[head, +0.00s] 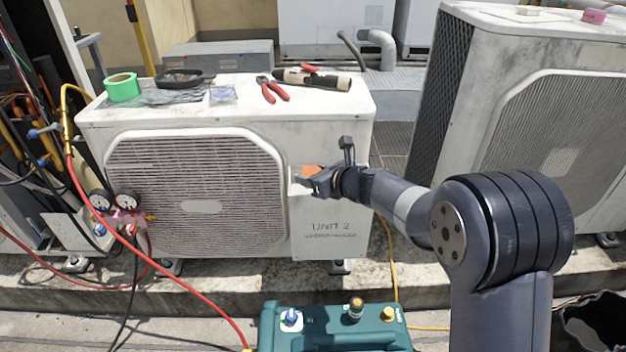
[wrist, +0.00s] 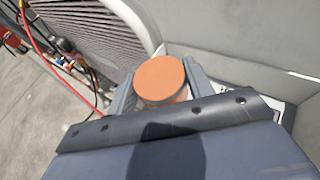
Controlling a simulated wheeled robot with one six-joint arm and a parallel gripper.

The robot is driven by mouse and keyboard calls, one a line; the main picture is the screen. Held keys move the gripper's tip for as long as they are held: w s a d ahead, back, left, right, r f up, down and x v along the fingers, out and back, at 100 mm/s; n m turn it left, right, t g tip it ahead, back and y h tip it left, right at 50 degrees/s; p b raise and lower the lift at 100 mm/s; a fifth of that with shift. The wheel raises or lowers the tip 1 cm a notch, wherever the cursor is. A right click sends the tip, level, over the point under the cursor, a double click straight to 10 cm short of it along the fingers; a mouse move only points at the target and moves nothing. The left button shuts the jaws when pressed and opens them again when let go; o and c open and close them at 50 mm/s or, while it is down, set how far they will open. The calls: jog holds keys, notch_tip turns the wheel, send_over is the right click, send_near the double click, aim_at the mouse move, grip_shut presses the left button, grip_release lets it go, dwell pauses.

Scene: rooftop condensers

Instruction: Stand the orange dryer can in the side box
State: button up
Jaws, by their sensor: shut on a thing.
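The orange dryer can (head: 311,171) is at the front right of the white condenser marked UNIT 2, by the opening of the side box (head: 293,189). In the wrist view the can's round orange top (wrist: 160,78) faces the camera. My gripper (head: 317,180) is shut on the can, with one finger on each side of it; it also shows in the wrist view (wrist: 161,88). The can's lower part is mostly hidden by my gripper, so I cannot tell whether it touches the box floor.
On the condenser top (head: 225,112) lie green tape (head: 123,87), a black tray (head: 185,77), red-handled pliers (head: 272,90) and a dark and tan tool (head: 312,78). Gauges with a red hose (head: 195,305) are at left. A teal machine (head: 335,330) stands in front.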

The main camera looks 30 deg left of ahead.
jog(key=shift+f+b, duration=0.55)
jog(key=shift+f, duration=0.05)
jog(key=o, duration=1)
jog(key=shift+r, duration=0.1)
jog(key=shift+r+p, duration=0.45)
jog(key=shift+p, duration=0.1)
jog(key=shift+p+v, duration=1.1)
jog(key=shift+v, duration=4.95)
jog(key=shift+o, duration=0.3)
